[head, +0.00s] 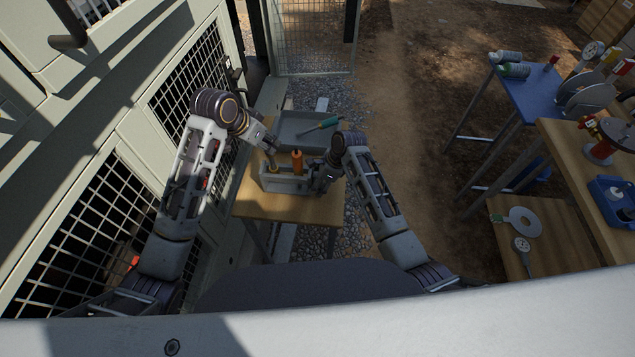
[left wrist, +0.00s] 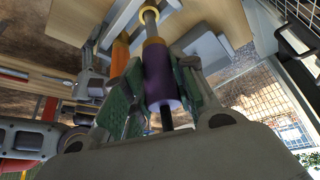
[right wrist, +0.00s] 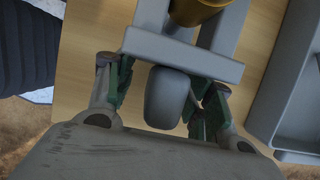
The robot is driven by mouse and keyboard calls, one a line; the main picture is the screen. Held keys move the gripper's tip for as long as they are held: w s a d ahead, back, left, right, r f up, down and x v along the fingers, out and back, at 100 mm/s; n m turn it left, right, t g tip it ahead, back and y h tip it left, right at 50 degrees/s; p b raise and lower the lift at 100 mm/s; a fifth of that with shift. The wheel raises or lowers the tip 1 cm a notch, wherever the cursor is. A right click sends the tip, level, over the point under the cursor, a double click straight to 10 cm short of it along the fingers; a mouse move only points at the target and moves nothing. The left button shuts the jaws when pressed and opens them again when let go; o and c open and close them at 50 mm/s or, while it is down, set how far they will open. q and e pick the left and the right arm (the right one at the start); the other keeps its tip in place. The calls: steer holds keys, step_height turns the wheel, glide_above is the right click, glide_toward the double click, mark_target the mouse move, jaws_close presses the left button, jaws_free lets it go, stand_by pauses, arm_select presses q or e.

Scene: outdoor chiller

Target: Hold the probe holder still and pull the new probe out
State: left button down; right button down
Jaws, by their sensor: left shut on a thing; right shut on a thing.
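The grey probe holder (head: 284,184) stands on a small wooden table. My left gripper (head: 271,150) is shut on a purple-handled probe (left wrist: 158,75) with a brass collar. Its grey shaft points to a brass ring (left wrist: 150,15) on the holder; how deep its tip sits I cannot tell. My right gripper (head: 316,182) is at the holder's right end, its green pads on either side of a rounded grey grip (right wrist: 168,97). In the right wrist view, this grip sits below the holder's grey frame (right wrist: 182,52), with a brass socket (right wrist: 196,10) above. An orange-handled piece (head: 296,161) stands in the holder.
The chiller's mesh panels (head: 188,82) rise close on the left.

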arm_select(q)
steer(key=shift+r, duration=1.45)
steer(key=c, duration=1.9)
jaws_free()
jaws_close()
arm_select(e)
steer(key=c, duration=0.5)
jaws_free()
